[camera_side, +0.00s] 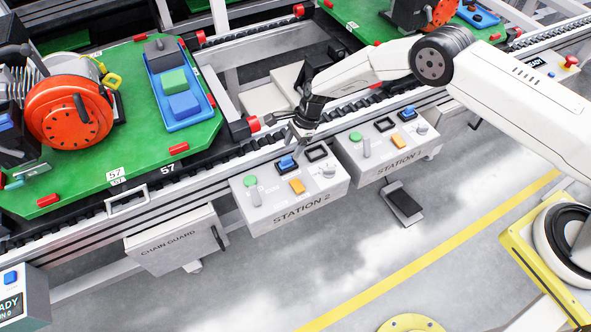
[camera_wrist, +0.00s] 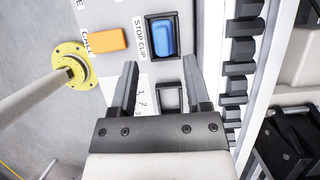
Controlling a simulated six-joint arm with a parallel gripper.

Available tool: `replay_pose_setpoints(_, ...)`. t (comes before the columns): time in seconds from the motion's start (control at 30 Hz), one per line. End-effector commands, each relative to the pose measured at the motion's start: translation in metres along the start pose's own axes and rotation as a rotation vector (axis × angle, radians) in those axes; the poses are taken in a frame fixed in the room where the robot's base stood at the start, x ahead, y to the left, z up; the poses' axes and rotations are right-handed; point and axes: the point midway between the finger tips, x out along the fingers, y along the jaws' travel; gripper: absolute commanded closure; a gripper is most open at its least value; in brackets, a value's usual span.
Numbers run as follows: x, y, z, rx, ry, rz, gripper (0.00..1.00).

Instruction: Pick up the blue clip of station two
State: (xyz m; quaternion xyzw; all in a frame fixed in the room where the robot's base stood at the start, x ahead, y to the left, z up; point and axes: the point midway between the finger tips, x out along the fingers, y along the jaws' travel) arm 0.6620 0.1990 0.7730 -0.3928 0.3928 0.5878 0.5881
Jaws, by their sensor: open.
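The blue clip (camera_side: 287,163) sits in a dark holder on top of the grey Station 2 box (camera_side: 250,212). In the wrist view the blue clip (camera_wrist: 163,38) stands in its black frame beside the words "STOP CLIP". My gripper (camera_side: 297,140) hangs above the back edge of the box, close to the clip. In the wrist view my gripper (camera_wrist: 160,64) is open and empty, its fingertips pointing toward the clip but short of it. An empty black frame (camera_wrist: 170,96) shows between the fingers.
An orange button (camera_side: 297,186), a green knob (camera_side: 250,181) and a grey dial (camera_side: 327,171) share the box top. The Station 1 box (camera_side: 375,150) stands to the right. The conveyor rail (camera_side: 225,164) runs behind. A green pallet (camera_side: 140,140) stands left.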

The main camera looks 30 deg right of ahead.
Motion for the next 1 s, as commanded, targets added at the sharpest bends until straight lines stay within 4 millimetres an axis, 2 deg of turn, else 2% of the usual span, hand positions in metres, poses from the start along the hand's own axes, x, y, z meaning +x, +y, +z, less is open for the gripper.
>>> replay_pose_setpoints(0.37,0.007,0.000,0.000,0.000,0.000,0.001,0.38)
replay_pose_setpoints(0.8,0.043,-0.003,0.001,-0.002,0.000,0.000,0.38)
replay_pose_setpoints(1.0,0.052,-0.003,0.002,-0.001,-0.001,-0.001,0.38)
